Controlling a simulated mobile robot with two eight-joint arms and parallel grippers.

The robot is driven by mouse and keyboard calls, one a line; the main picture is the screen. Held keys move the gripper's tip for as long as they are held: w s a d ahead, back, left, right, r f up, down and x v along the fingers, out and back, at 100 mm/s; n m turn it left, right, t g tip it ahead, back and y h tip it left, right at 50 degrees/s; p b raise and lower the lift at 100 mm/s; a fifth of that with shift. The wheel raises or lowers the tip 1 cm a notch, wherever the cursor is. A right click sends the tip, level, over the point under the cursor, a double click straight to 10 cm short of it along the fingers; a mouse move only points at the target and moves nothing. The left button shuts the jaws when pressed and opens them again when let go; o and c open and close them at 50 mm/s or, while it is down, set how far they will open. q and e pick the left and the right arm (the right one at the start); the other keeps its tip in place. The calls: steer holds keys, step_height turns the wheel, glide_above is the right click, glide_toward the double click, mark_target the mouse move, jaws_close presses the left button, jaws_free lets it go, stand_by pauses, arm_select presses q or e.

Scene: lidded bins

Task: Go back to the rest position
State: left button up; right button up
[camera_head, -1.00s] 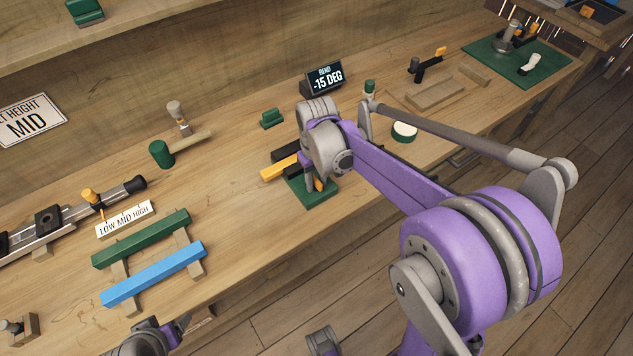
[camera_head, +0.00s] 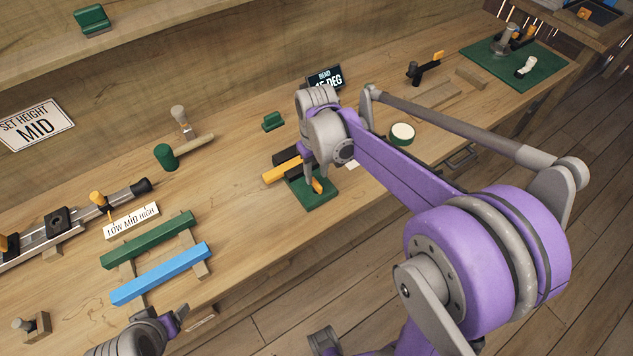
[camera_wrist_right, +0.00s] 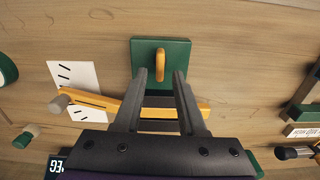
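My right gripper (camera_head: 313,176) is low over the bench, at the green plate (camera_head: 314,201) with a yellow upright piece. In the right wrist view its two dark fingers (camera_wrist_right: 161,75) stand apart, with the yellow piece (camera_wrist_right: 161,55) just ahead of the gap between their tips; I see nothing clamped. A yellow bar (camera_wrist_right: 190,109) passes behind the fingers. My left gripper (camera_head: 178,318) shows only in part at the bottom left of the head view, near the bench's front edge, and its fingers cannot be made out.
A blue bar (camera_head: 160,274) and a green bar (camera_head: 148,240) lie on wooden supports at the left. A slide rail (camera_head: 85,219) is behind them.

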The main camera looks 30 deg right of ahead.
stand_by(0.3)
steer(key=s+a+t, duration=0.2)
steer(key=s+a, duration=0.1)
steer(key=s, duration=0.4)
steer(key=s+a+r+t+p, duration=0.1)
steer(key=s+a+t, duration=0.2)
steer(key=s, duration=0.5)
steer(key=shift+s+a+r, duration=0.25)
steer(key=shift+s+a, duration=0.05)
steer(key=shift+a, duration=0.1)
